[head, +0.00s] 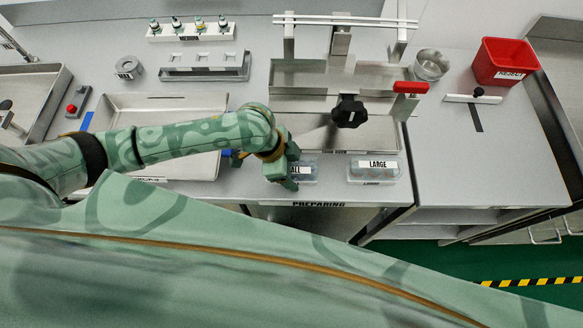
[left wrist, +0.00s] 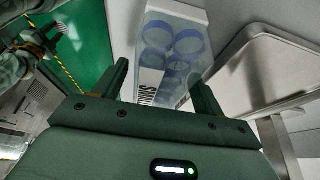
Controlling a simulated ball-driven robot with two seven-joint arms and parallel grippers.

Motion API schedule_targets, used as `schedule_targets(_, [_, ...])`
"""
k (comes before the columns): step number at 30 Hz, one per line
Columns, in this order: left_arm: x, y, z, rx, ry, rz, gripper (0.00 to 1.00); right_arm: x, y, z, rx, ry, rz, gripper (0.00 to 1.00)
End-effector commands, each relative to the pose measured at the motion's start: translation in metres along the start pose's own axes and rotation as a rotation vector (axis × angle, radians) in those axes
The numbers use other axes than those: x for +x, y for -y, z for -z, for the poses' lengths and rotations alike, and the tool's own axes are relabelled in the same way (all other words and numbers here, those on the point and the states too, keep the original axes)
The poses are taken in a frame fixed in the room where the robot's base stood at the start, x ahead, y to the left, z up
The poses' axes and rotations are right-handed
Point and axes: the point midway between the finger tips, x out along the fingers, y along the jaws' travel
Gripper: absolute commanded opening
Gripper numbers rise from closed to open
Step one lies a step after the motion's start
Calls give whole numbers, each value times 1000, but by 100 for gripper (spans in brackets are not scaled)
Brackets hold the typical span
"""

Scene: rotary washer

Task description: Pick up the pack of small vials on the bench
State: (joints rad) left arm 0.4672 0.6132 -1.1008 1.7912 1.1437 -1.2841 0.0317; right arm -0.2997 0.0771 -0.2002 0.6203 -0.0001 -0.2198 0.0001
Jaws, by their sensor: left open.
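The pack of small vials (head: 308,171) is a clear box with a white label that ends in "ALL" in the head view. It lies near the front edge of the bench, its left part hidden by my gripper. My left gripper (head: 291,177) is over that left part. In the left wrist view the pack (left wrist: 176,48) shows blue-ringed round vials and a partly hidden label. The open fingers of the left gripper (left wrist: 162,84) stand on either side of its near end in the picture. I cannot tell whether they touch it.
A similar pack labelled "LARGE" (head: 377,178) lies to the right. A metal stand with a black knob (head: 349,112) and red handle (head: 410,88) is behind. A shallow metal tray (head: 160,101) lies left, partly under my arm. A red bin (head: 505,62) stands back right.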

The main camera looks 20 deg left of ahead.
Motion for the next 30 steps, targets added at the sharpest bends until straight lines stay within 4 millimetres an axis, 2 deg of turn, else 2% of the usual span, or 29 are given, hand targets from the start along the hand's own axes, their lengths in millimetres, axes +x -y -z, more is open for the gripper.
schedule_targets(17, [4, 0, -2, 0, 0, 0, 70, -5, -1, 0, 0, 0, -1, 36])
schedule_targets(20, [4, 0, -2, 0, 0, 0, 48, -5, -1, 0, 0, 1, -2, 36])
schedule_targets(23, [4, 0, -2, 0, 0, 0, 20, -5, -2, 0, -1, 1, -3, 36])
schedule_targets(30, [4, 0, -2, 0, 0, 0, 19, -5, -3, -1, -2, 1, -4, 36])
